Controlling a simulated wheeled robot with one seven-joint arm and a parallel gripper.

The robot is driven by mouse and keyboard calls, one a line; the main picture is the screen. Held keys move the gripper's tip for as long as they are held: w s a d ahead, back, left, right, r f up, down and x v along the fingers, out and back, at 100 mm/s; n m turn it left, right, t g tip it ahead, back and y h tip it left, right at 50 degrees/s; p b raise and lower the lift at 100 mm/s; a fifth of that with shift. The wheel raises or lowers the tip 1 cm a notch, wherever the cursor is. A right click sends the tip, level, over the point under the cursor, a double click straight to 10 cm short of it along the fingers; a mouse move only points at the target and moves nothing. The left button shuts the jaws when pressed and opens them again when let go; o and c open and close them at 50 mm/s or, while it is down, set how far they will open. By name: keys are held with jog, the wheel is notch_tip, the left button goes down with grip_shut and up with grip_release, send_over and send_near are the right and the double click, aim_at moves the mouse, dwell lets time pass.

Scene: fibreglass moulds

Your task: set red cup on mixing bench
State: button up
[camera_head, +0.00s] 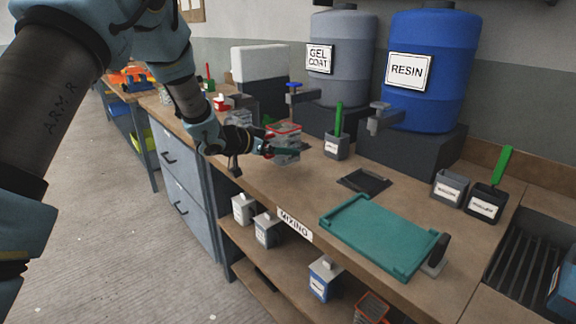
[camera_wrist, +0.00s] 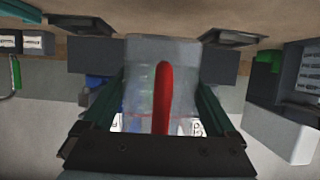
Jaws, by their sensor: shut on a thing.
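The red cup is a see-through vessel with a red rim (camera_head: 284,128) and a red handle (camera_wrist: 163,98). In the head view it looks upright over the mixing bench (camera_head: 302,190), left of its middle. My gripper (camera_head: 280,151) is shut on the cup, reaching it from the left. In the wrist view the dark green fingers (camera_wrist: 161,88) stand on both sides of the cup's clear body (camera_wrist: 138,93). I cannot tell whether the cup's base touches the bench top.
A grey gel coat drum (camera_head: 343,85) and a blue resin drum (camera_head: 440,95) stand behind. A dark square plate (camera_head: 363,181) and a teal tray (camera_head: 375,235) lie to the right. A grey holder with a green-handled tool (camera_head: 336,145) stands close right of the cup.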

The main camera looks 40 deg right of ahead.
aim_at(274, 163)
jog(key=shift+f+p, duration=0.5)
jog(key=shift+f, duration=2.2)
jog(key=shift+f, duration=0.15)
jog(key=o, duration=1.4)
jog(key=shift+a+r, duration=0.1)
jog(key=shift+r, duration=0.1)
jog(key=b+v, duration=0.2)
jog(key=v, duration=1)
jog(key=shift+s+f+b, duration=0.1)
jog(key=shift+b, duration=0.25)
